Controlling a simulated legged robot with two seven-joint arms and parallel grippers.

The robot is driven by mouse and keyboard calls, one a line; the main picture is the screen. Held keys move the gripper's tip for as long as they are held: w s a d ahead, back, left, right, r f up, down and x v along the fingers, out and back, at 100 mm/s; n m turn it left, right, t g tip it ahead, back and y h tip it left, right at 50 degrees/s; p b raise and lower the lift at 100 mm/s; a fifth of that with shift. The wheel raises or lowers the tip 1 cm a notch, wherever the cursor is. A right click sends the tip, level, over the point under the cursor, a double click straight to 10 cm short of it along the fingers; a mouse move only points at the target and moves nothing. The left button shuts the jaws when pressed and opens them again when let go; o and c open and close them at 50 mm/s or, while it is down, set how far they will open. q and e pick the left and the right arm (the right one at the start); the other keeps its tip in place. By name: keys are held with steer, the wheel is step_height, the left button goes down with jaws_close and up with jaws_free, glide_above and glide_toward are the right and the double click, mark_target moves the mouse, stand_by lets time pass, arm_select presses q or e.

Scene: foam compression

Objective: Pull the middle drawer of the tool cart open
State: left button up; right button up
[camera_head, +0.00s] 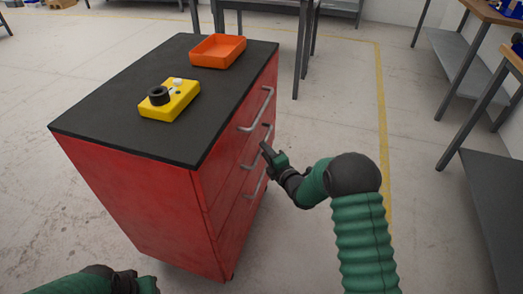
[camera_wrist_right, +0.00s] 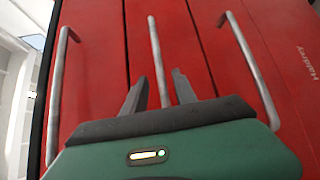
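The red tool cart (camera_head: 135,195) has a black top and drawers with grey bar handles on its right-hand face. The drawer fronts look flush and shut. The middle handle (camera_head: 257,150) is partly behind my right gripper (camera_head: 264,150) in the head view. In the right wrist view, the middle handle (camera_wrist_right: 157,55) runs between the two fingers of my right gripper (camera_wrist_right: 159,88). The fingers are apart, one on each side of the bar, with gaps visible. My left arm shows at the bottom left of the head view; its fingers are out of frame.
An orange tray (camera_head: 218,51) and a yellow block with a black ring (camera_head: 170,98) stand on the cart top. Upper handle (camera_head: 258,110) and lower handle (camera_head: 256,185) flank the middle one. Open floor lies right of the cart; a workbench (camera_head: 495,190) stands at far right.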

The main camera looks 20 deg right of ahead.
steer(key=x, duration=0.3)
steer(key=shift+w+d+f, duration=0.1)
steer(key=shift+f, duration=0.2)
steer(key=shift+w+r+b, duration=0.1)
steer(key=shift+w+b, duration=0.2)
steer(key=shift+w, duration=0.1)
steer(key=c, duration=0.7)
jaws_close()
steer(key=shift+s, duration=0.1)
